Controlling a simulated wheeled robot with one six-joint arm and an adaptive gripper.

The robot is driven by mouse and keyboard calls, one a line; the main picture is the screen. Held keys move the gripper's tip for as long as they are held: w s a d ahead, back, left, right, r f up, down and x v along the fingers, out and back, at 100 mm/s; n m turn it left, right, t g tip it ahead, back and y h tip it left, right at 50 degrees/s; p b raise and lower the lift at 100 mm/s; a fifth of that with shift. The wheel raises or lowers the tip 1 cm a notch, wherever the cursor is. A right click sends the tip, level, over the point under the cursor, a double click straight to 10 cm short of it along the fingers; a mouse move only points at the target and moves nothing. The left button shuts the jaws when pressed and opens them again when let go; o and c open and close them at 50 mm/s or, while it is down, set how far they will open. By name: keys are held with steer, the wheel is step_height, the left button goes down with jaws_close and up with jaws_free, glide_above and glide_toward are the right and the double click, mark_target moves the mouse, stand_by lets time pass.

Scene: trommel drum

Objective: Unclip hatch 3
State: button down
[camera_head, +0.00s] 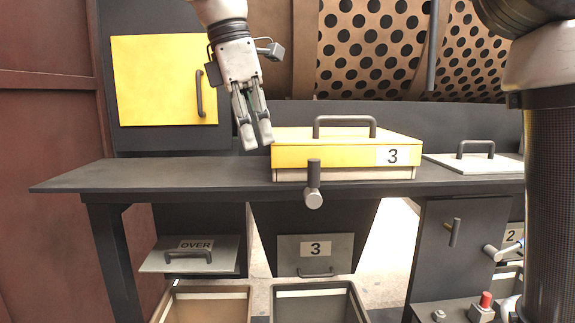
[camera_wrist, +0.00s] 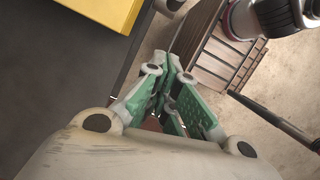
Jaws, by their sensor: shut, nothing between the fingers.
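Hatch 3 (camera_head: 345,152) is a yellow lid with a dark bar handle (camera_head: 344,121) on top and a "3" label at its right front. It sits on the dark bench. My gripper (camera_head: 257,146) points down just left of the hatch, apart from the clip. Its fingers are shut and empty. In the wrist view my gripper (camera_wrist: 172,80) shows green finger pads, and a yellow corner (camera_wrist: 103,10) shows at the upper left.
The dark bench (camera_head: 150,177) has bare room on its left. A yellow panel (camera_head: 155,80) stands behind, and a pale lid (camera_head: 475,162) lies to the right. Below hang a chute door marked 3 (camera_head: 315,262) and an OVER flap (camera_head: 190,262), with open bins under them.

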mark_target(291, 164)
steer(key=d+f, duration=0.1)
steer(key=f, duration=0.1)
steer(key=d+f, duration=0.3)
steer(key=f, duration=0.1)
steer(key=shift+w+d, duration=0.45)
steer(key=shift+d, duration=0.3)
steer(key=shift+d, duration=0.1)
steer(key=shift+d+r+y, duration=0.1)
steer(key=shift+y, duration=0.2)
